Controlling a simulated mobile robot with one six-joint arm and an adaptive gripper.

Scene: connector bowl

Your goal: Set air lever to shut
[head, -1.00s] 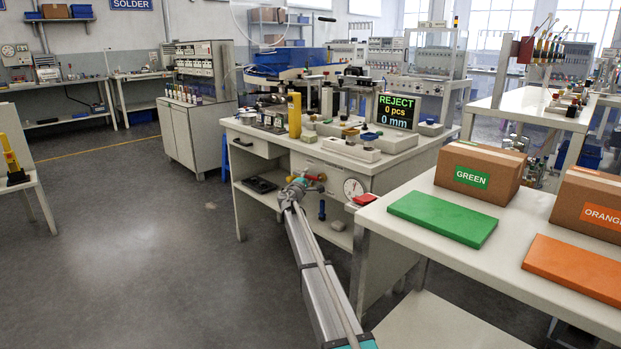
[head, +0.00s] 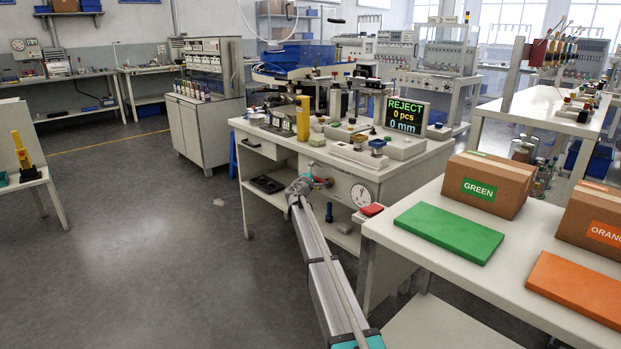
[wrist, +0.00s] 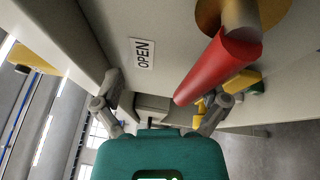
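The red air lever (wrist: 220,65) shows large in the wrist view. It hangs slanted from a grey shaft in a brass-coloured disc on the pale bench front. An "OPEN" label (wrist: 142,54) is on the panel to its left. My gripper (wrist: 165,95) is open, its two grey fingers spread apart with nothing held between them. The lever's free end lies near the right finger; I cannot tell whether they touch. In the head view, my gripper (head: 299,188) is at the bench front, just left of the small red lever (head: 321,182), which it partly hides.
A round gauge (head: 361,194) is on the bench front right of the lever. The side table (head: 400,245) with a green slab (head: 448,232) stands close on the right. Open floor (head: 150,250) lies to the left.

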